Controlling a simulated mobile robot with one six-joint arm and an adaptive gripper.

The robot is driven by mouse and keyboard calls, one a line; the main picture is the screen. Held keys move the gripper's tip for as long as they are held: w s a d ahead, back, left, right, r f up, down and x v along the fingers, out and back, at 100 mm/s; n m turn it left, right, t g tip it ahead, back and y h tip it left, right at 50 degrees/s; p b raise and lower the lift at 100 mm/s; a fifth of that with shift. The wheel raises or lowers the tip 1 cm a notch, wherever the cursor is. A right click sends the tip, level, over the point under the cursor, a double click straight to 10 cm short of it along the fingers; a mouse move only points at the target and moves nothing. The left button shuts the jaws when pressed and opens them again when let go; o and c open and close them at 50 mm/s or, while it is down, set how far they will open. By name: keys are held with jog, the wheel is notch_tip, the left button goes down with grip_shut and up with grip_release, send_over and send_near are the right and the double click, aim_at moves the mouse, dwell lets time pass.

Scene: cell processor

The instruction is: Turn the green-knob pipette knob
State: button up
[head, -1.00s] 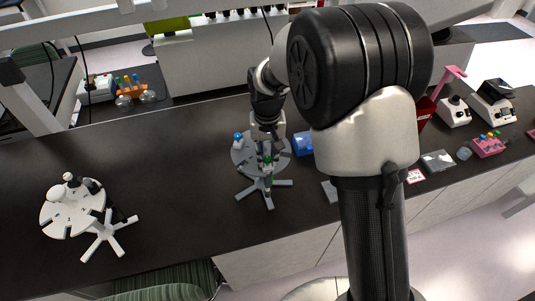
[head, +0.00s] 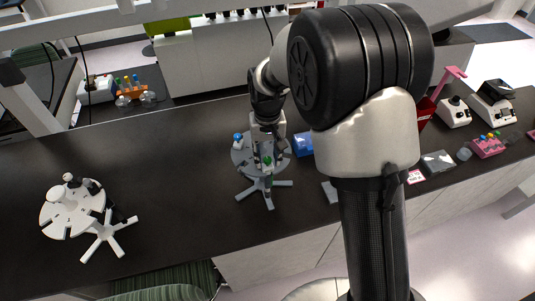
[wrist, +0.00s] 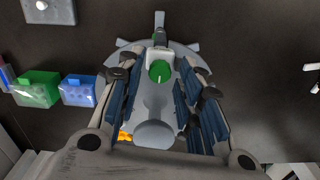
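The green-knob pipette's green knob (wrist: 160,71) shows near the middle of the wrist view, on a pale pipette body. It also shows small in the head view (head: 268,161). The pipette is on a grey round stand (head: 245,161) with splayed feet. My gripper (wrist: 161,80) is open, with one dark-padded finger on each side of the knob and visible gaps between. In the head view my gripper (head: 266,147) is over the stand and hides part of it. A pale rounded part (wrist: 155,133) lies closer to the wrist camera; I cannot tell what it belongs to.
A blue-knob pipette (head: 238,137) stands at the stand's left side. A blue box (head: 303,144) is close to its right. A white round stand (head: 58,216) is at the left. Dark bench top (head: 170,180) between the stands is clear.

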aim_at(267, 159)
jog(key=shift+o, duration=0.5)
notch_tip(267, 159, up, 12)
dwell(0.3)
dwell(0.3)
